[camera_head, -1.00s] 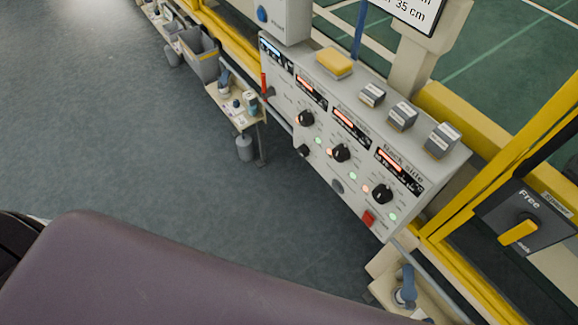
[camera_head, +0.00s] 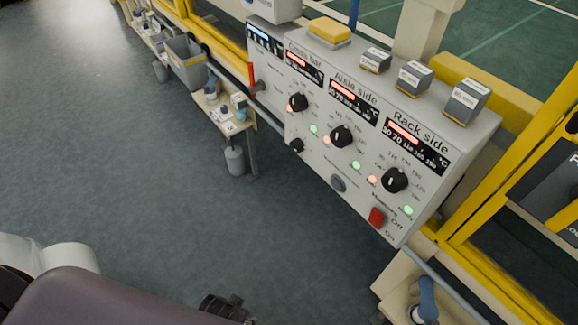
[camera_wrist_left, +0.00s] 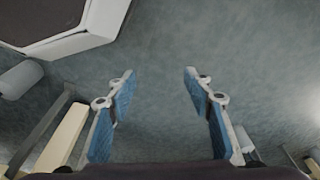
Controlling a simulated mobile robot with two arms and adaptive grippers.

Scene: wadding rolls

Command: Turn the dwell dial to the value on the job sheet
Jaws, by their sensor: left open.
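A grey control panel (camera_head: 318,168) stands right of centre in the head view. It carries three large black dials: a left one (camera_head: 298,102), a middle one (camera_head: 341,136) under "Aisle side" and a right one (camera_head: 394,180) under "Rack side". A smaller black knob (camera_head: 297,146) sits at the lower left; its label is too small to read, so I cannot tell which is the dwell dial. No job sheet is readable. My left gripper (camera_wrist_left: 160,92) is open and empty above the floor, away from the panel. My right gripper is not in view.
A red switch (camera_head: 376,218) and a grey round button (camera_head: 338,184) are on the panel front. A yellow-topped block (camera_head: 329,31) and small labelled blocks (camera_head: 415,76) lie on top. A small table (camera_head: 226,118) stands left. Open floor (camera_head: 130,180) lies in front.

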